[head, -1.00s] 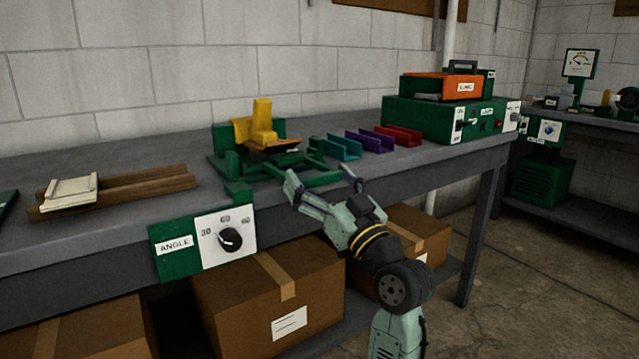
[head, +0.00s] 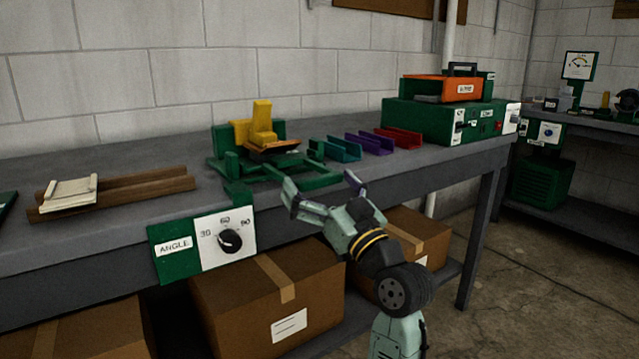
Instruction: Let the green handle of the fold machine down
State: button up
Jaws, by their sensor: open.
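The fold machine (head: 222,160) stands on the grey bench, a green frame with a yellow upright block (head: 262,118) and a dark plate with an orange edge in front of it. Its green handle (head: 318,180) looks like a low bar across the machine's front right, close to the bench top. My gripper (head: 321,184) is open and empty at the bench's front edge. Its two fingers point up toward the machine, with the bar's right end showing behind and between them. I cannot tell whether either finger touches the bar.
Teal, purple and red channels (head: 404,137) lie right of the machine. A green box with an orange unit (head: 450,88) stands further right. An ANGLE dial panel (head: 203,243) hangs at the bench front. Wooden strips (head: 150,191) lie left. Cardboard boxes (head: 265,300) fill the shelf below.

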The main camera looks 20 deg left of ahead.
jog(key=v, duration=1.2)
